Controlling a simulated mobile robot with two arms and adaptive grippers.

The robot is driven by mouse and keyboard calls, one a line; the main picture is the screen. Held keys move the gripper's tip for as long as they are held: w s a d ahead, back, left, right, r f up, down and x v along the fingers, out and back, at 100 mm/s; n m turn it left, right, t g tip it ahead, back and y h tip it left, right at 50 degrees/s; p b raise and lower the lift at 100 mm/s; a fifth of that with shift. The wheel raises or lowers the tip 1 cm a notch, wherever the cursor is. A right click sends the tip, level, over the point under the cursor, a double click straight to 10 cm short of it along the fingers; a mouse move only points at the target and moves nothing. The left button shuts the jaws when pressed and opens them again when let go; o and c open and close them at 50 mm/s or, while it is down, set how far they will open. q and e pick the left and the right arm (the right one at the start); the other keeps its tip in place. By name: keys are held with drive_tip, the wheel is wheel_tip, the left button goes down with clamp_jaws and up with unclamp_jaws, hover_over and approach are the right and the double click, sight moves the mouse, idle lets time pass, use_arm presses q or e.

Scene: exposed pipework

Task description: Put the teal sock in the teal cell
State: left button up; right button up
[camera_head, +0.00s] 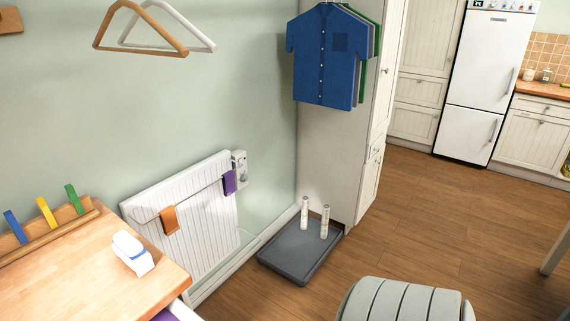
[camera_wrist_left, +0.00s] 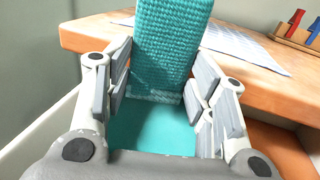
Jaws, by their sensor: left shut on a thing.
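The teal sock (camera_wrist_left: 168,45), a knitted teal cloth, stands up between the fingers of my left gripper (camera_wrist_left: 165,88) in the left wrist view. My left gripper is shut on it. Just below the sock's lower edge is a smooth teal surface (camera_wrist_left: 150,128), which looks like the inside of the teal cell, beside the wooden table edge. I cannot tell whether the sock touches it. The head view shows neither the sock nor my grippers. A purple patch (camera_head: 172,314) shows below the table's front edge there. My right gripper is in neither view.
The wooden table (camera_head: 75,285) carries a white and blue object (camera_head: 133,252) and a rack with coloured pegs (camera_head: 45,236). Beyond it are a white radiator (camera_head: 195,208) with orange and purple cloths, and a grey tray (camera_head: 300,251). A pale slatted rounded thing (camera_head: 405,302) is at the bottom.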

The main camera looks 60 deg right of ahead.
use_arm(q)
drive_tip(key=o, duration=0.9)
drive_tip(key=shift+o, duration=0.3)
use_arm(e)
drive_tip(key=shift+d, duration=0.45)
use_arm(q)
wheel_tip(320, 180, up, 10)
